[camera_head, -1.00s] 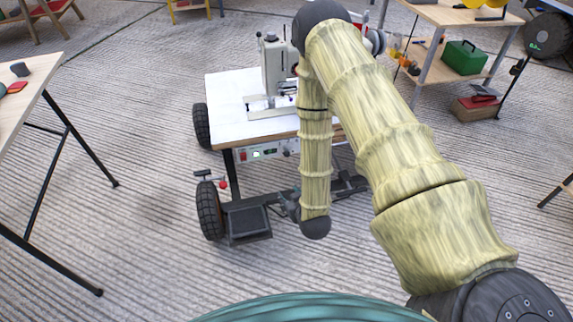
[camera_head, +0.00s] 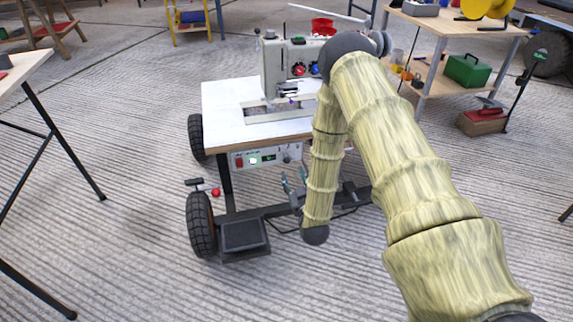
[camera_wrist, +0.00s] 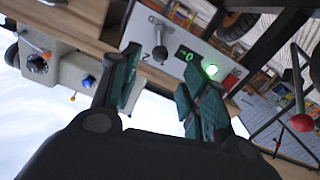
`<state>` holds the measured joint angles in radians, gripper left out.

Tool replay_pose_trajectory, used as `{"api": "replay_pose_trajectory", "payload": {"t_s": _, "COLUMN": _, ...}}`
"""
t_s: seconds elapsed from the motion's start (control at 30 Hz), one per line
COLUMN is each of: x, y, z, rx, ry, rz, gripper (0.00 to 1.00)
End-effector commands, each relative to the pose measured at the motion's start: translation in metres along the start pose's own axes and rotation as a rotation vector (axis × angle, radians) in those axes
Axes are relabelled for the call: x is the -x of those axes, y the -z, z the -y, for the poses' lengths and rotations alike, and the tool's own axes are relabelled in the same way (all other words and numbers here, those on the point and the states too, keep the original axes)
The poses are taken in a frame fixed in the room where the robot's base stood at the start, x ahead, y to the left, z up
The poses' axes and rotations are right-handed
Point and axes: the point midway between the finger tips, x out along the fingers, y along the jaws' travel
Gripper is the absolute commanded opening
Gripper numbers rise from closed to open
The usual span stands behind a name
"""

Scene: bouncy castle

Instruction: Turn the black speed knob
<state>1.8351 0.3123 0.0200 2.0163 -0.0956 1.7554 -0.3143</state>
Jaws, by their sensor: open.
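The control panel (camera_head: 265,158) is on the front edge of the sewing machine table. Its dark knob (camera_head: 287,156) is at the panel's right end in the head view. In the wrist view this knob (camera_wrist: 158,52) shows as a dark grey rounded knob on the pale panel, beside a small display. My gripper (camera_head: 294,180) is below and in front of the panel's right end. Its teal fingers are spread and empty in the wrist view (camera_wrist: 163,92), apart from the knob, which appears beyond the gap between them.
A red switch (camera_head: 239,162) and a lit green button (camera_head: 253,160) are on the same panel. The sewing machine (camera_head: 273,68) stands on the white tabletop (camera_head: 228,115). A red ball-ended lever (camera_head: 215,192) is at lower left. Open floor lies left of the table.

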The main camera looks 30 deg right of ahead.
Motion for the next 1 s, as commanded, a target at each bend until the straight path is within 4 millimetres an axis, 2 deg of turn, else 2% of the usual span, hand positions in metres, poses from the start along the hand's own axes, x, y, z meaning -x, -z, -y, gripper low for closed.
{"api": "replay_pose_trajectory", "payload": {"t_s": 0.4, "x": -0.063, "y": -0.002, "z": 0.001, "rx": 0.0, "ry": 0.0, "rz": -0.002, "gripper": 0.45}}
{"api": "replay_pose_trajectory", "payload": {"t_s": 0.6, "x": -0.088, "y": -0.002, "z": 0.001, "rx": 0.0, "ry": 0.0, "rz": 0.0, "gripper": 0.45}}
{"api": "replay_pose_trajectory", "payload": {"t_s": 0.8, "x": -0.1, "y": -0.001, "z": 0.0, "rx": 0.0, "ry": 0.001, "rz": 0.001, "gripper": 0.45}}
{"api": "replay_pose_trajectory", "payload": {"t_s": 1.0, "x": -0.101, "y": 0.0, "z": 0.0, "rx": 0.0, "ry": 0.001, "rz": 0.001, "gripper": 0.45}}
